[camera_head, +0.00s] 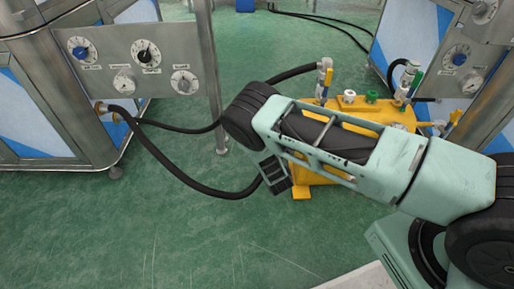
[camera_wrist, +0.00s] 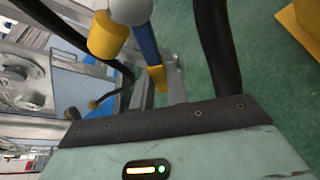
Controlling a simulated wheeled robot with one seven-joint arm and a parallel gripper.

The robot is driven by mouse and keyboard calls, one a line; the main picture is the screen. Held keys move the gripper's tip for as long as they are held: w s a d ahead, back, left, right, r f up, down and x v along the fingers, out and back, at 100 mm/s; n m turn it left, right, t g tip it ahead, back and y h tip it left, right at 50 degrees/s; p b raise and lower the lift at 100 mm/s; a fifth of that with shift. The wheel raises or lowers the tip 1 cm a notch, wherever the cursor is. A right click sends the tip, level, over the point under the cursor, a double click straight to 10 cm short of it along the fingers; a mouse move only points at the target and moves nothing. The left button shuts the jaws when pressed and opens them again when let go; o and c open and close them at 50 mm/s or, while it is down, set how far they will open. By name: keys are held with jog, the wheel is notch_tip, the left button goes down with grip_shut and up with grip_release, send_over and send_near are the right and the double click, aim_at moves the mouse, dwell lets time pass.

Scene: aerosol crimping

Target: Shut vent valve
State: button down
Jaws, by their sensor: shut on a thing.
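A valve with a blue handle and yellow tip (camera_head: 327,82) stands at the back left of the yellow tank (camera_head: 303,192). Another valve with green and blue handles (camera_head: 408,88) stands at the back right, and a yellow lever (camera_head: 455,117) is at the tank's right end. I cannot tell which is the vent valve. My gripper (camera_head: 275,173) is partly hidden under my arm, at the tank's left side.
A black hose (camera_head: 190,182) runs from the left machine panel (camera_head: 140,60) towards the tank. A metal post (camera_head: 210,80) stands left of my arm. Another machine (camera_head: 465,60) is at the right. Green floor is open in front.

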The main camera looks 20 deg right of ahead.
jog(key=shift+s+d+f+n+g+h+b, duration=0.35)
jog(key=shift+d+n+h+b, duration=0.2)
jog(key=shift+d+n+b, duration=0.35)
jog(key=shift+s+d+f+n+g+h+b, duration=0.2)
jog(key=shift+d+f+n+g+h+b, duration=0.1)
jog(key=shift+d+n+h+b, duration=0.5)
jog(key=shift+s+d+f+n+g+h+b, duration=0.3)
jog(key=shift+d+n+b, duration=0.4)
jog(key=shift+n+b, duration=0.3)
jog(key=c, duration=1.4)
grip_release()
